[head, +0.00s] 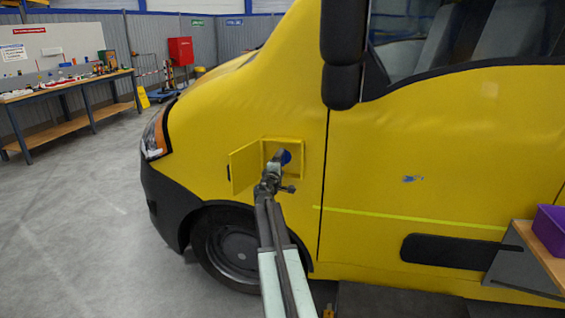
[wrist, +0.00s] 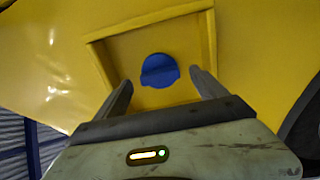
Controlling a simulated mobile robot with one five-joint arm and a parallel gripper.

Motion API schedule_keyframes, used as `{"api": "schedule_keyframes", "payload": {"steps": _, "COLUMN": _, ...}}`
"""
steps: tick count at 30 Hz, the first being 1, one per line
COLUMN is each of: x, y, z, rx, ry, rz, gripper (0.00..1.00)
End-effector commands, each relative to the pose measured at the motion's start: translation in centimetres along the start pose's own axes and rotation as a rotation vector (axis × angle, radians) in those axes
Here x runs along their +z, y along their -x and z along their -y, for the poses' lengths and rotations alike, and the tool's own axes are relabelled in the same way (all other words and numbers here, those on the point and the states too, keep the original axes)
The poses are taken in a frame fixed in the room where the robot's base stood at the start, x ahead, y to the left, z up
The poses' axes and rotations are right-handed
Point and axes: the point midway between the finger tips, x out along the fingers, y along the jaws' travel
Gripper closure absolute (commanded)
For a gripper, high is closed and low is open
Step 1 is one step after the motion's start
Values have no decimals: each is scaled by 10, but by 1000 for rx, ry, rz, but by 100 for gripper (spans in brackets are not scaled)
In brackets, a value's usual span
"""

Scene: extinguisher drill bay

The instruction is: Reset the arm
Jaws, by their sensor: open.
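My arm reaches out toward the yellow van's side, and my gripper (head: 273,172) is at the open fuel recess. In the wrist view my gripper (wrist: 160,95) is open, with one finger on each side below a round blue cap (wrist: 160,70). The cap sits in the back of the square yellow recess (wrist: 205,40) with nothing between the fingers that I can see. In the head view a sliver of the blue cap (head: 286,157) shows just past the gripper. The yellow flap (head: 243,168) stands open to the left of the recess.
The van's front wheel (head: 235,248) is below the arm and its black mirror (head: 343,50) hangs above right. A shelf with a purple bin (head: 551,229) is at the right edge. A workbench (head: 70,92) and a red cabinet (head: 181,51) stand far left. The grey floor at left is clear.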

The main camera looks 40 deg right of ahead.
Motion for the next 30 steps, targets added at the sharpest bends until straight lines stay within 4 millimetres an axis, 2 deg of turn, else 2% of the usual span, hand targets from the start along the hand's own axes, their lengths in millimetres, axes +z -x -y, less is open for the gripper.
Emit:
{"api": "schedule_keyframes", "payload": {"steps": 1, "x": 1, "y": 14, "z": 0, "rx": 0, "ry": 0, "rz": -2, "gripper": 18}}
{"api": "schedule_keyframes", "payload": {"steps": 3, "x": 1, "y": 29, "z": 0, "rx": 0, "ry": -1, "rz": 0, "gripper": 18}}
{"api": "schedule_keyframes", "payload": {"steps": 7, "x": 0, "y": 48, "z": 0, "rx": 0, "ry": -1, "rz": 0, "gripper": 18}}
{"api": "schedule_keyframes", "payload": {"steps": 23, "x": -2, "y": 52, "z": 0, "rx": -4, "ry": -9, "rz": 3, "gripper": 18}}
{"api": "schedule_keyframes", "payload": {"steps": 26, "x": -16, "y": 74, "z": 3, "rx": -51, "ry": -97, "rz": 35, "gripper": 18}}
{"api": "schedule_keyframes", "payload": {"steps": 29, "x": -44, "y": 128, "z": 26, "rx": -203, "ry": -282, "rz": 116, "gripper": 18}}
{"api": "schedule_keyframes", "payload": {"steps": 30, "x": -58, "y": 156, "z": 42, "rx": -290, "ry": -353, "rz": 155, "gripper": 18}}
